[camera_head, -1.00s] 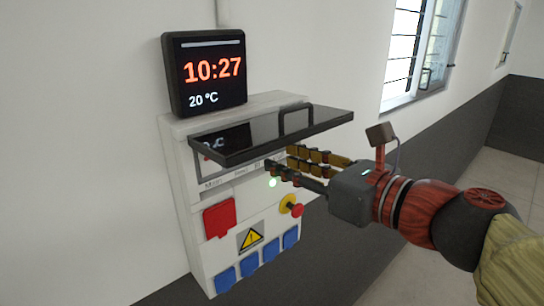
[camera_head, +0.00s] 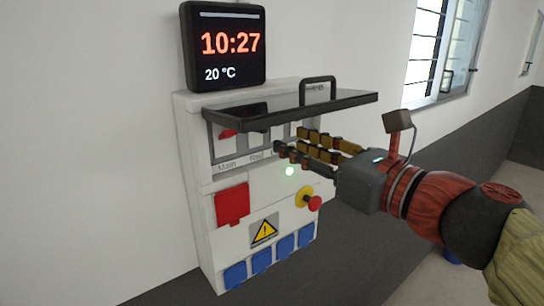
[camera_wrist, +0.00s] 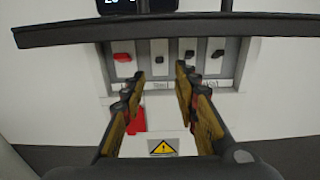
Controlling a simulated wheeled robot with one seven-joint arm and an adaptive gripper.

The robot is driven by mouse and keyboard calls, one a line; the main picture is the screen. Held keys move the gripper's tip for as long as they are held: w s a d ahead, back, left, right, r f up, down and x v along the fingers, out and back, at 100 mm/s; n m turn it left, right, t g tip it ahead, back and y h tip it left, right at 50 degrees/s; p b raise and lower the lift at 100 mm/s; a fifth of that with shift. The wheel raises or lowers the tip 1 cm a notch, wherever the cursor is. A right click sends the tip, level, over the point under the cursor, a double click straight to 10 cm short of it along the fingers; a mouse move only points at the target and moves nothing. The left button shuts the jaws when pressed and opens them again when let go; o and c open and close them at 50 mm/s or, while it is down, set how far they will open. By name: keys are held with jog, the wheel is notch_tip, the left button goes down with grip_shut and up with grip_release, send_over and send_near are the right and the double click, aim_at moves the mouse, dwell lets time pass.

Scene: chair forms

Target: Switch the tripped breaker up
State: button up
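The breaker panel (camera_head: 205,232) is a white wall box with its dark cover (camera_head: 290,108) raised. In the wrist view, a red switch (camera_wrist: 123,57) sits leftmost under the cover. Three dark switches (camera_wrist: 158,60), (camera_wrist: 189,54), (camera_wrist: 217,54) stand to its right in a row. The dark switch beside the red one looks slightly lower than the other two. Labels below are partly hidden by my fingers. My gripper (camera_head: 291,142) is open and empty, below the cover and in front of the switch row; it also shows in the wrist view (camera_wrist: 160,72). Contact cannot be told.
The cover edge (camera_wrist: 160,30) hangs just above my fingers. A red flap (camera_head: 232,204), a red and yellow stop button (camera_head: 312,202) and several blue sockets (camera_head: 262,260) are lower on the panel. A clock display (camera_head: 224,45) stands on top.

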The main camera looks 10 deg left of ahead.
aim_at(265, 132)
jog(key=x, duration=0.8)
jog(key=shift+w+a+p, duration=0.1)
jog(key=shift+w+p, duration=0.05)
jog(key=shift+p, duration=0.25)
jog(key=shift+c, duration=0.6)
grip_shut()
